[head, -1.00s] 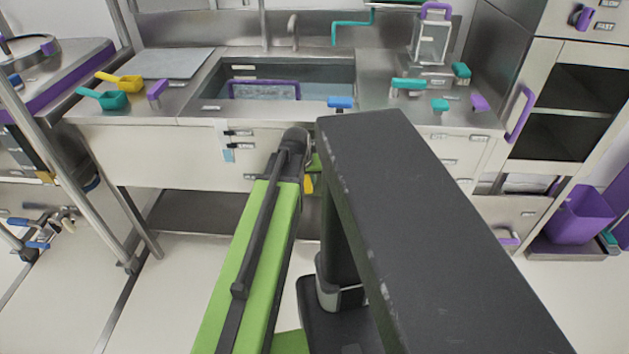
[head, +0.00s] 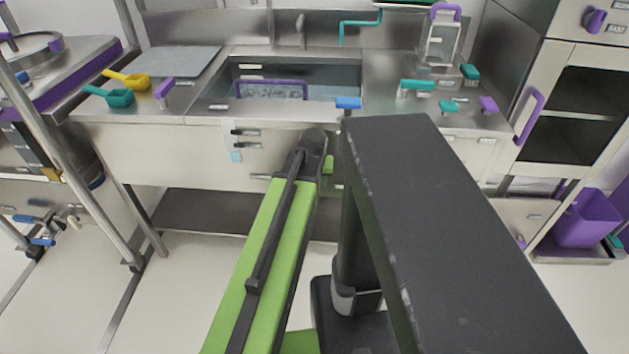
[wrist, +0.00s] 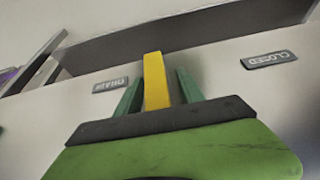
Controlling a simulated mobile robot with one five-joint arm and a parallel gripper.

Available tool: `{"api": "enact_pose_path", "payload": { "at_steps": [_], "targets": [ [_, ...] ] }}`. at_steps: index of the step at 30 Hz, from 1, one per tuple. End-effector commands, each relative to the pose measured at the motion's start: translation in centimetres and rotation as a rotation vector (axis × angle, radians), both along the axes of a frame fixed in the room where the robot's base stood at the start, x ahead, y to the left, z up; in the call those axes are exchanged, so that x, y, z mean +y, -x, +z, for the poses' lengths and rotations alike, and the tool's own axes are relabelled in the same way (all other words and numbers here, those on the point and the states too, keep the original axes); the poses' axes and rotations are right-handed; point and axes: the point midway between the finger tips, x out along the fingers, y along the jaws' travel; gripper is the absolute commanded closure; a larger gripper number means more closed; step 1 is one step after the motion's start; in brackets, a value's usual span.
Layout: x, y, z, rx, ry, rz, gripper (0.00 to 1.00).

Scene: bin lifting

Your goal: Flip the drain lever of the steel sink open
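The steel sink (head: 290,105) stands ahead in the head view, its basin in the counter and a pale front panel below. In the wrist view the yellow drain lever (wrist: 156,82) stands out from this pale panel, between a DRAIN label (wrist: 110,85) and a CLOSED label (wrist: 268,60). My gripper (wrist: 159,74) has its two dark green fingers apart, one on each side of the lever. A gap shows on the right side; whether the left finger touches it I cannot tell. In the head view my arm hides the lever, and only a green bit of my gripper shows.
A blue handle (head: 348,102) sits on the sink's front rim, above my arm's end. Small dark labels (head: 243,132) are on the front panel. A lower shelf (head: 210,212) runs under the sink. A purple bin (head: 585,220) is at the right. Floor in front is clear.

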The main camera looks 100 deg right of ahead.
Motion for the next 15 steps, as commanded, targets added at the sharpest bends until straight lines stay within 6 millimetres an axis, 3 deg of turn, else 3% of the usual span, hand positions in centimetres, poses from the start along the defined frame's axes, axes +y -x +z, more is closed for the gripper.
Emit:
{"api": "enact_pose_path", "payload": {
  "at_steps": [8,15],
  "targets": [
    [0.1,0.1,0.3,0.003,-0.001,-0.001,0.55],
    [1.1,-0.1,3.1,0.003,-0.001,-0.001,0.55]
  ]
}}
